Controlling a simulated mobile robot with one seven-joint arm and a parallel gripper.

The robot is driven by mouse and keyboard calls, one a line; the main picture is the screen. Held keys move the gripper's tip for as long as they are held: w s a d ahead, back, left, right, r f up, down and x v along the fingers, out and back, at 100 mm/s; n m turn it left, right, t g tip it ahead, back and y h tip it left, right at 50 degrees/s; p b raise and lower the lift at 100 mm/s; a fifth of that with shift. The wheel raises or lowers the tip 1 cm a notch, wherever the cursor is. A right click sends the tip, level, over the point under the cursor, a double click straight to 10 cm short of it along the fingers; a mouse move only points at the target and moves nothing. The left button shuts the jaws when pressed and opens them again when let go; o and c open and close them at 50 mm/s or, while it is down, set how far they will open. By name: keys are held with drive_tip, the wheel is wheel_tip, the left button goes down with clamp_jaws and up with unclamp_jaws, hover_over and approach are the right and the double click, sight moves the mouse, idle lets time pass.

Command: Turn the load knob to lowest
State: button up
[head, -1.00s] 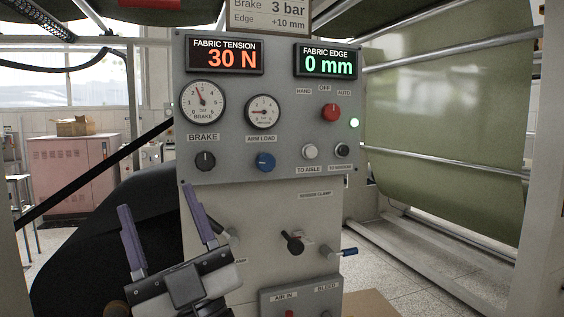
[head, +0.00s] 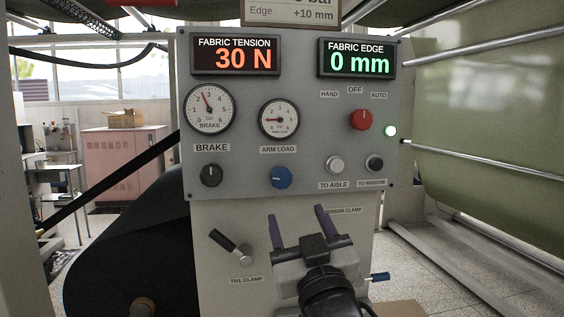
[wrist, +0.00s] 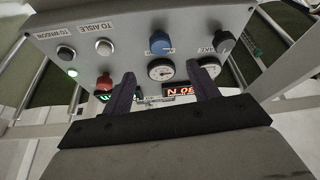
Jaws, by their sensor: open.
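The blue arm load knob (head: 280,177) sits on the grey control panel (head: 235,178), under the arm load gauge (head: 279,119). It also shows in the wrist view (wrist: 161,42), where the panel appears upside down. My gripper (head: 298,213) is open and empty, below the panel and a little right of the blue knob, with its two purple fingers pointing up. In the wrist view, the fingers (wrist: 166,80) stand apart and hold nothing. The arm load gauge's needle points left. The knob's exact setting is too small to read.
The black brake knob (head: 210,175) is left of the blue knob. White (head: 335,164) and dark (head: 374,163) buttons and a red selector (head: 361,120) are to the right. The tail clamp lever (head: 231,243) sticks out lower left. Displays read 30 N and 0 mm.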

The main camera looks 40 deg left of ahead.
sight(282, 180)
drive_tip(key=p+x, duration=1.2)
drive_tip(key=shift+a+r+p, duration=0.15)
drive_tip(key=shift+r+p, duration=0.1)
drive_tip(key=shift+p, duration=0.05)
drive_tip(key=c, duration=1)
drive_tip(key=shift+f+n+b, duration=0.1)
drive_tip(key=shift+n+b, duration=0.2)
